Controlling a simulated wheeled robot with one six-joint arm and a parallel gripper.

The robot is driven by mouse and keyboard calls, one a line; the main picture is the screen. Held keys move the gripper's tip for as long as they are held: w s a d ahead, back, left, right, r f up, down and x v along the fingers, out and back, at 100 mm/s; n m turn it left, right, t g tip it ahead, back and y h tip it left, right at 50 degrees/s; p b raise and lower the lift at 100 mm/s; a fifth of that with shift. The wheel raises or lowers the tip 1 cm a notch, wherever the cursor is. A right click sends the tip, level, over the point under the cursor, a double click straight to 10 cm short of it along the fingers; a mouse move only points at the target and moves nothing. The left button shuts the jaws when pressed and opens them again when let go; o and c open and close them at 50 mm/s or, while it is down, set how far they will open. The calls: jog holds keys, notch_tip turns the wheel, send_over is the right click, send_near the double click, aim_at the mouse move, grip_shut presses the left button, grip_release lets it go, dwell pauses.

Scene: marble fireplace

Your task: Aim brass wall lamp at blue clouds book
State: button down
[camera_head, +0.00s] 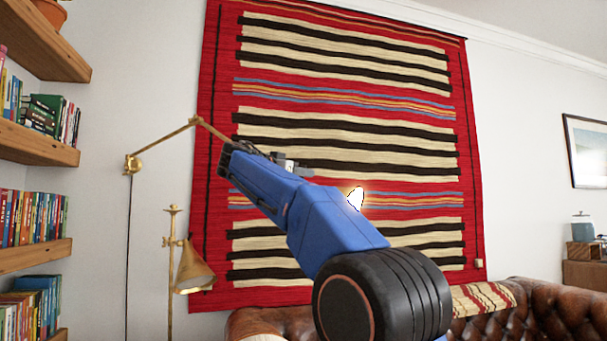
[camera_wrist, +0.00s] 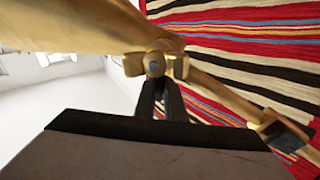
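The brass wall lamp (camera_head: 132,164) is fixed to the left wall. Its jointed arm rises to an elbow, then slopes down right to my gripper. In the wrist view, a brass joint (camera_wrist: 136,64) is at my fingertips, with a wide brass part above left and a brass rod running down right. My gripper (camera_wrist: 154,74) has its dark fingers close together on this joint and looks shut on it. In the head view, my blue arm hides the lamp's end; a bright glow (camera_head: 356,199) shows beside it. I cannot pick out the blue clouds book.
Wooden shelves with several books (camera_head: 28,218) stand at the left. A second brass lamp (camera_head: 193,272) on a pole stands below the wall lamp. A striped red rug (camera_head: 345,93) hangs behind my arm. A brown leather sofa (camera_head: 555,308) is below it.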

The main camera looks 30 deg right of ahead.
jog(key=shift+s, duration=0.1)
jog(key=m, duration=0.1)
jog(key=s+m, duration=0.1)
jog(key=m, duration=0.1)
jog(key=d+f+m+y, duration=0.1)
jog(key=shift+s+m, duration=0.35)
jog(key=shift+m, duration=0.05)
jog(key=shift+s+d+f+m+y, duration=0.2)
jog(key=shift+s+f+m, duration=0.15)
jog(key=shift+m, duration=0.6)
jog(key=shift+s+d+f+m+y, duration=0.1)
jog(key=shift+s+f+m+y, duration=0.2)
jog(key=shift+m, duration=0.65)
jog(key=shift+w+f, duration=0.1)
jog(key=c, duration=1.8)
grip_release()
jog(key=v, duration=1.7)
jog(key=shift+s+a, duration=0.1)
jog(key=shift+s, duration=0.15)
